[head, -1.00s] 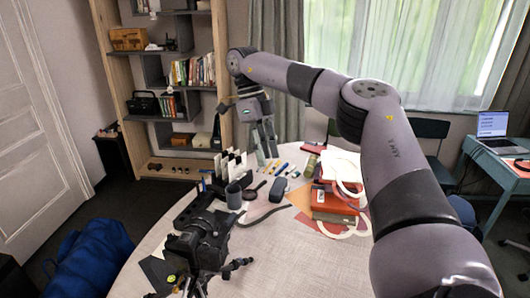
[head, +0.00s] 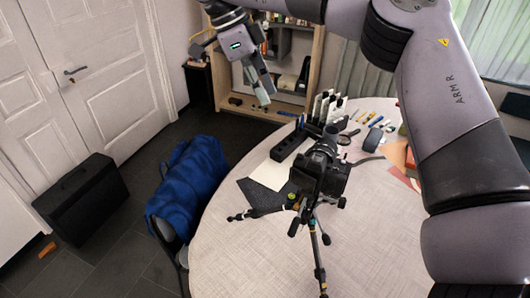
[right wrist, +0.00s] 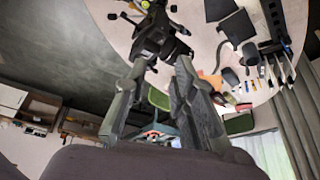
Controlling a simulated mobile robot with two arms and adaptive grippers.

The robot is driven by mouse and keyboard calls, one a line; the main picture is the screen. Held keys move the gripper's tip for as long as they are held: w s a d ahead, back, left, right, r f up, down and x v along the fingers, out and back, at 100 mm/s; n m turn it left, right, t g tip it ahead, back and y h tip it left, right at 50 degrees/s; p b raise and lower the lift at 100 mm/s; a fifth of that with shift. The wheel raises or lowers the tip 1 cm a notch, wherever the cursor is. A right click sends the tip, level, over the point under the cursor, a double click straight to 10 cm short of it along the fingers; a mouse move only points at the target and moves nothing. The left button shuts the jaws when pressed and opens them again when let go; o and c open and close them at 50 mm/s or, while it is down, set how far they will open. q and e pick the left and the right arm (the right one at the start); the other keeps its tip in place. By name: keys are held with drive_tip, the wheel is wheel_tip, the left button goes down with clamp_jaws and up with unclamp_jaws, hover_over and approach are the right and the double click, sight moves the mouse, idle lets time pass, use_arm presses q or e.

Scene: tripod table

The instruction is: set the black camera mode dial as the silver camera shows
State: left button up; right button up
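The black camera (head: 322,176) stands on a small black tripod (head: 310,219) on the round table, upright. It also shows at the top of the right wrist view (right wrist: 157,32), beyond my fingertips. Its mode dial is too small to make out. I cannot pick out a silver camera in either view now. My left gripper is not in view.
The round table (head: 250,250) holds a black slotted block (head: 290,143), white upright cards (head: 322,106), a dark pad (head: 262,195) and several pens behind the camera. The table's front left is clear.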

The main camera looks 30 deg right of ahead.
approach(300, 155)
drive_tip(key=x, duration=0.4)
drive_tip(key=shift+s+b, duration=0.1)
drive_tip(key=shift+b, duration=0.2)
drive_tip(key=shift+d+p+x, duration=0.25)
drive_tip(key=shift+p+x, duration=0.1)
drive_tip(key=shift+x, duration=0.85)
drive_tip(key=shift+f, duration=0.6)
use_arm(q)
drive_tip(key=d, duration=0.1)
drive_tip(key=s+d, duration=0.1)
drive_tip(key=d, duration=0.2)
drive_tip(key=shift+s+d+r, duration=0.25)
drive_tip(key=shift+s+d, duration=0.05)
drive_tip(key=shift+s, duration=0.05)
use_arm(e)
drive_tip(key=shift+d, duration=0.1)
drive_tip(key=shift+c, duration=0.4)
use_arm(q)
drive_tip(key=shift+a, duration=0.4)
use_arm(e)
clamp_jaws()
